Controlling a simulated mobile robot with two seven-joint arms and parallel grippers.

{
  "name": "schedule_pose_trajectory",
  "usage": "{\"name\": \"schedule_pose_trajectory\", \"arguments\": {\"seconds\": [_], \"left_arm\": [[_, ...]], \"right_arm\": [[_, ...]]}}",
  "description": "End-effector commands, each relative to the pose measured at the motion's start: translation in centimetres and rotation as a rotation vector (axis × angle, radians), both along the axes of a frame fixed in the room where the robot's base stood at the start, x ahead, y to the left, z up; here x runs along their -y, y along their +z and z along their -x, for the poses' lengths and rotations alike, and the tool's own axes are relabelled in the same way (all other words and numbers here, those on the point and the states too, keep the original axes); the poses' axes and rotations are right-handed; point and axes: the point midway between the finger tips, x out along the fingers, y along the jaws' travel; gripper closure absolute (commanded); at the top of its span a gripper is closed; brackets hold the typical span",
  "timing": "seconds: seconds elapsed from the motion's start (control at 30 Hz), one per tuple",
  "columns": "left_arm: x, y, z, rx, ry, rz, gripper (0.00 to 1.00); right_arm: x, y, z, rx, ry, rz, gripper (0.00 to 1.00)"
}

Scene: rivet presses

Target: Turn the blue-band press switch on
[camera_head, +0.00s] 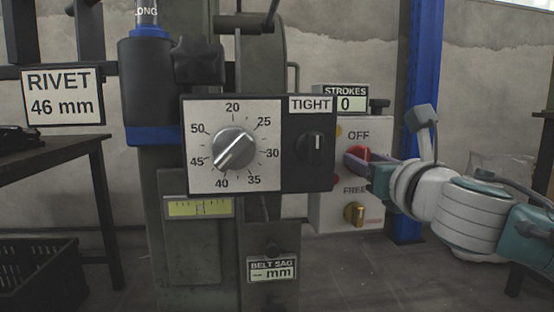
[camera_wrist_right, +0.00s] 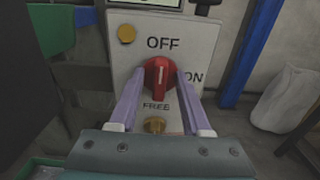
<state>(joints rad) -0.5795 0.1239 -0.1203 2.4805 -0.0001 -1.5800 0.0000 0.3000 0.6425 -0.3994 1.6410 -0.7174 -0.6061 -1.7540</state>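The blue-band press has a dark cylinder with a blue band (camera_head: 155,135) at the left of the head view. Its white switch box (camera_head: 345,215) stands at the right, with a red rotary switch (camera_wrist_right: 160,76) between the words OFF, ON and FREE. The switch's white mark points up toward OFF. My right gripper (camera_wrist_right: 160,85) is open, its two pale purple fingers on either side of the red switch, close to it. In the head view the right gripper (camera_head: 358,163) partly hides the switch. My left gripper is out of view.
A dial panel (camera_head: 235,180) with a black TIGHT knob (camera_head: 316,147) stands just left of the switch box. A brass knob (camera_head: 354,213) sits below the switch. A blue post (camera_head: 425,60) rises behind my right arm. A table (camera_head: 50,150) is at the left.

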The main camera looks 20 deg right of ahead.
Motion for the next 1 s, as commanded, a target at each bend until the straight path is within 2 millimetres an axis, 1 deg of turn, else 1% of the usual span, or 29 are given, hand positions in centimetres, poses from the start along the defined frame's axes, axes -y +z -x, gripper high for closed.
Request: {"name": "schedule_pose_trajectory", "arguments": {"seconds": [0.03,0.07,0.4,0.83,1.0], "left_arm": [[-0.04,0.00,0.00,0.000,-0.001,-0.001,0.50],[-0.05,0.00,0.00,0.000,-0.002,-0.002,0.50],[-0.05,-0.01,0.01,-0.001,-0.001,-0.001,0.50],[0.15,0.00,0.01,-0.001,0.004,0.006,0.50],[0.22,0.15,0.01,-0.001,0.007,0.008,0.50]], "right_arm": [[0.00,0.00,0.01,0.000,0.000,0.000,0.59],[0.00,0.00,0.01,0.000,0.000,0.000,0.62],[0.01,0.00,0.02,0.000,0.000,0.000,1.00],[0.01,0.01,0.02,0.000,0.000,-0.002,1.00],[0.04,0.05,0.03,0.007,-0.001,-0.031,1.00]]}}
